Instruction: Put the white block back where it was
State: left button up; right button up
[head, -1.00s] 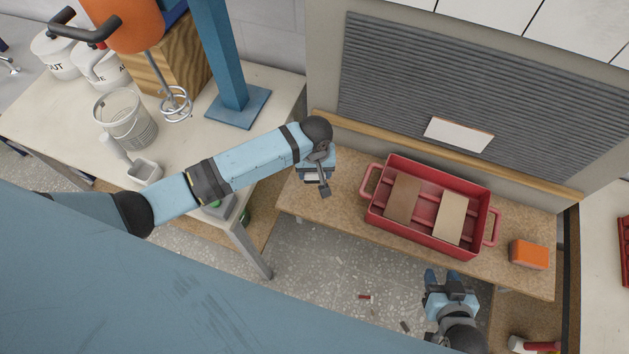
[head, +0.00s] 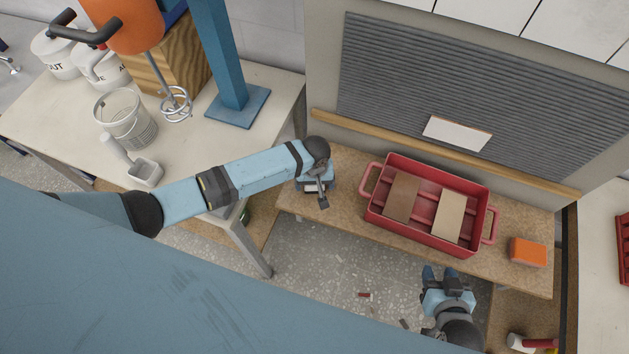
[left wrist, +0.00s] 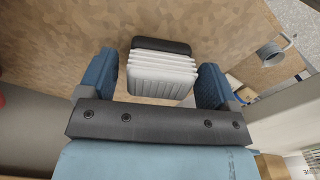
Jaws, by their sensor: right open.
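In the left wrist view a white ribbed block (left wrist: 160,80) with a dark end lies between the fingers of my left gripper (left wrist: 155,72). A narrow gap shows on its left side; on its right side I cannot tell whether it touches the finger. In the head view my left gripper (head: 318,192) is over the left end of the low wooden bench (head: 345,222), left of the red tray. My right gripper (head: 440,273) is open and empty, in front of the bench and below the tray.
The red tray (head: 375,213) holds a brown tile and a beige tile. An orange block (head: 528,252) sits at the bench's right end. A white plate (head: 457,133) is on the grey ribbed panel (head: 420,75). The left table (head: 60,130) carries several vessels.

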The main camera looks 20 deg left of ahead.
pick_arm(q)
jog(key=shift+r, duration=0.15)
notch_tip(320, 180, up, 12)
jog(key=b, duration=0.1)
jog(key=s+d+f+m+t+h, duration=0.2)
jog(key=s+f+m+t+h, duration=0.15)
jog(key=s+f+t, duration=0.35)
jog(key=s+a+r+m+t, duration=0.2)
jog(key=s+a+m+t, duration=0.1)
jog(key=s+a, duration=0.5)
jog(key=shift+s+r+m+t, duration=0.35)
jog(key=shift+s+t, duration=0.15)
jog(key=shift+s, duration=0.75)
jog(key=shift+y, duration=0.25)
